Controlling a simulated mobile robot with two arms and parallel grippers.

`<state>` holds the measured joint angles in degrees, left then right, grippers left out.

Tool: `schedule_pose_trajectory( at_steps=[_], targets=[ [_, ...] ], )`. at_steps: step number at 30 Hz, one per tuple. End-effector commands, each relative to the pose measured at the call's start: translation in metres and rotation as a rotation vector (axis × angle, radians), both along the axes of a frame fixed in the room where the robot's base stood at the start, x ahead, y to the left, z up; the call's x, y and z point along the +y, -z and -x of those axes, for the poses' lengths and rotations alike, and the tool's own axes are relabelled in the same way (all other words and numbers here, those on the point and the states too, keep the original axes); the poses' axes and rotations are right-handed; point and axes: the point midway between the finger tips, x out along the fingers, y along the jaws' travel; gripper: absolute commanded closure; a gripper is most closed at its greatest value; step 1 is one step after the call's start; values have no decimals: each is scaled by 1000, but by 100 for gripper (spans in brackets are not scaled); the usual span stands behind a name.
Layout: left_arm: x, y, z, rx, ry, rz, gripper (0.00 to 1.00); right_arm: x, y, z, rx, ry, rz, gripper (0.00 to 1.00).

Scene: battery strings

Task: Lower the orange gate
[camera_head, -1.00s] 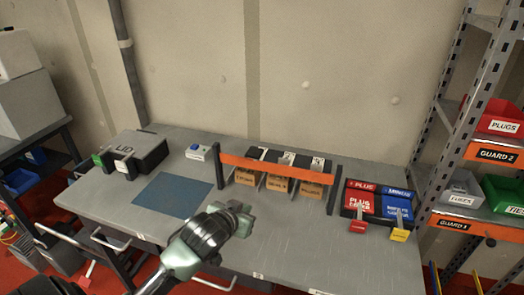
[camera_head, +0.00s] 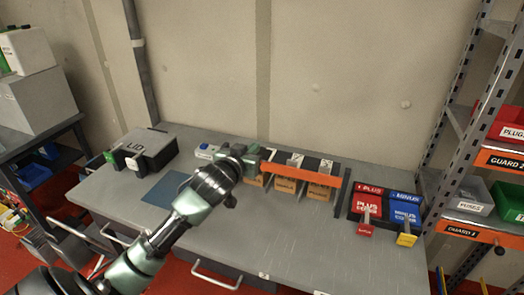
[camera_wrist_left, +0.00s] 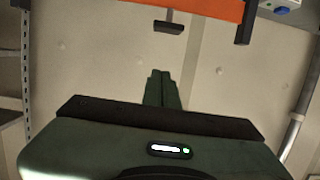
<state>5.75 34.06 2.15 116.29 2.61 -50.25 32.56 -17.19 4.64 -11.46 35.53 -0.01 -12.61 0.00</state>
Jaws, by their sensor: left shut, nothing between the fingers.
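The orange gate (camera_head: 310,173) is a flat bar running across the front of several brown boxes (camera_head: 318,192) between dark posts. My left arm covers its left end in the head view. My left gripper (camera_head: 258,156) is shut and empty, beside the left part of the gate. In the left wrist view, the orange bar (camera_wrist_left: 205,9) crosses the top edge, with a small dark handle-like piece (camera_wrist_left: 168,26) below it. The closed fingers (camera_wrist_left: 163,78) point toward that piece with a visible gap in the picture. My right gripper is not in view.
A grey case marked LID (camera_head: 152,150) and a blue mat (camera_head: 166,187) lie on the left of the grey table (camera_head: 290,235). Red (camera_head: 367,206) and blue (camera_head: 403,211) bins stand at the right. The front right tabletop is clear.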

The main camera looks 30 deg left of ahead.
Motion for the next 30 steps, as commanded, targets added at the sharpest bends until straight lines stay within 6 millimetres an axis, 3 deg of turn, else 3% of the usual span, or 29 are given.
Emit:
schedule_pose_trajectory(
  at_steps=[13, 15, 21, 30],
  targets=[
    [19, 18, -76, 2, -1, -1, 100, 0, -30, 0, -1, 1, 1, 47],
    [17, 34, -73, 7, -1, 1, 100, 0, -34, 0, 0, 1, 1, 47],
    [17, 54, -73, 2, 0, 0, 100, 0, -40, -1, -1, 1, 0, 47],
    [17, 59, -73, 0, 0, -1, 100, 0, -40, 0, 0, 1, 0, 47]
  ],
)
